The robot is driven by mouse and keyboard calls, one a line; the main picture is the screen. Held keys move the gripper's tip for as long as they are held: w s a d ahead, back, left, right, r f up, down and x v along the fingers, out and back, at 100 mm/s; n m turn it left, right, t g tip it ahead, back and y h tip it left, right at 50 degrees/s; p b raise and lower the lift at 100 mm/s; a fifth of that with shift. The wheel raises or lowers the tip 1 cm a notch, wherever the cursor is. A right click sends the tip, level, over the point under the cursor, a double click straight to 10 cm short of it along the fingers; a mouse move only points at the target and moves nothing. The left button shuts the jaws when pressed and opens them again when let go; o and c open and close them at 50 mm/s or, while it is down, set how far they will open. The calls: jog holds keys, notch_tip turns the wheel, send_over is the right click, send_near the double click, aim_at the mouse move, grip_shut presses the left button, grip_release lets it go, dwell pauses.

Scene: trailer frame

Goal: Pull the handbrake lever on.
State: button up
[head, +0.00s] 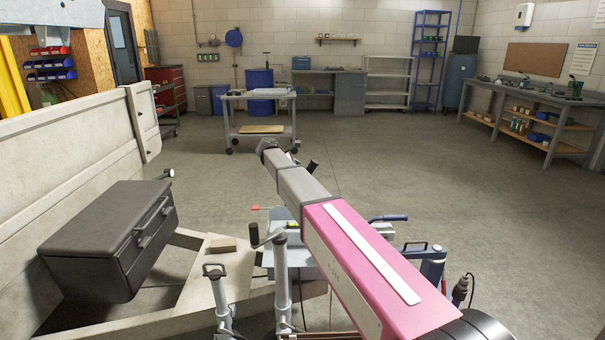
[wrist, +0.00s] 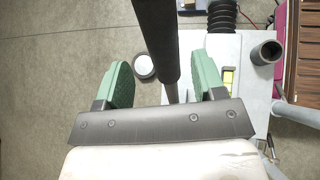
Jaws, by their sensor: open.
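In the wrist view my gripper (wrist: 166,84) is open, its two green-padded fingers wide apart. I cannot tell how deep the grip sits between the fingers. In the head view a black grip (head: 312,166) shows just past my arm, probably the same lever; my gripper is hidden there.
A black bellows (wrist: 222,16), a tube end (wrist: 267,52) and a yellow-green level (wrist: 228,80) are close on the right. Open floor (head: 430,165) lies beyond.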

jog(key=v, duration=0.8)
jog(key=shift+f, duration=0.1)
jog(key=s+d+f+m+g+y, duration=0.1)
jog(key=s+d+f+m+y, duration=0.35)
jog(key=s+d+f, duration=0.75)
jog(key=s+d+f+m+g+y, duration=0.1)
jog(key=s+d+f+m+y, duration=0.1)
jog(key=s+d+f+m, duration=0.75)
jog(key=s+d+f+m+y, duration=0.1)
jog(key=s+f+m, duration=0.1)
jog(key=s, duration=0.6)
jog(key=s+d+f+m+y, duration=0.1)
jog(key=s+f+m+y, duration=0.1)
jog(key=s, duration=0.6)
jog(key=shift+s+f+m+g, duration=0.3)
jog(key=shift+f+m, duration=0.15)
jog(key=shift+m, duration=0.35)
jog(key=shift+y, duration=0.25)
